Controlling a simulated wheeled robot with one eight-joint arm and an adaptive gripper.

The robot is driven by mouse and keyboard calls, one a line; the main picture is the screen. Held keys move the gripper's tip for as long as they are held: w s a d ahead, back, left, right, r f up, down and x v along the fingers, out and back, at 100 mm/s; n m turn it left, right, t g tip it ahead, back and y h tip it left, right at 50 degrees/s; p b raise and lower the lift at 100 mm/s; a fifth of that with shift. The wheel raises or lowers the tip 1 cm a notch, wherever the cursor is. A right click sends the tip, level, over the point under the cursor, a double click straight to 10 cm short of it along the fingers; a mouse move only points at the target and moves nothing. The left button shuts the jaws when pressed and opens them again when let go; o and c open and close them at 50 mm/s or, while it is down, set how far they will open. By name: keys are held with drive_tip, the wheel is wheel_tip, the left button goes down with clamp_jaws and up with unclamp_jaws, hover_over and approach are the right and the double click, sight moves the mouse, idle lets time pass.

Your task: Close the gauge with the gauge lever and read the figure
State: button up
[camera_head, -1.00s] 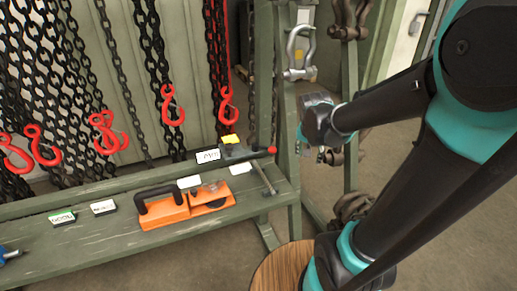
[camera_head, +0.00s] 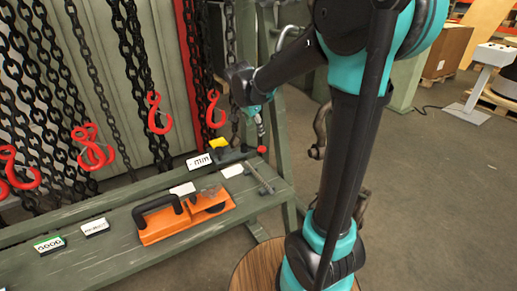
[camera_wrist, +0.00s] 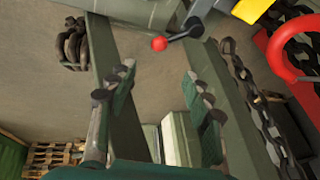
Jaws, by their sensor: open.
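The gauge (camera_head: 232,155) is a dark device with a yellow part (camera_head: 218,143) at the right end of the green bench. Its lever ends in a red knob (camera_head: 262,150), which also shows in the wrist view (camera_wrist: 159,44) on a dark lever arm (camera_wrist: 186,34). A white display (camera_head: 199,161) beside it reads "mm" with what looks like a dash. My gripper (camera_head: 259,122) hangs above the knob. In the wrist view my gripper (camera_wrist: 159,73) has its fingers spread and empty, with the knob beyond the fingertips, apart from them.
An orange block with a black handle (camera_head: 158,222) lies on the bench (camera_head: 110,262), with white cards and a "GOOD" label (camera_head: 49,245) to the left. Chains with red hooks (camera_head: 158,112) hang behind. A metal rod (camera_head: 260,180) lies near the bench's right end.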

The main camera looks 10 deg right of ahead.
sight(261, 147)
drive_tip(key=x, duration=1.6)
drive_tip(key=shift+w+d+f, duration=0.1)
drive_tip(key=shift+w+f, duration=0.05)
drive_tip(key=shift+f, duration=0.15)
drive_tip(key=shift+c, duration=0.4)
clamp_jaws()
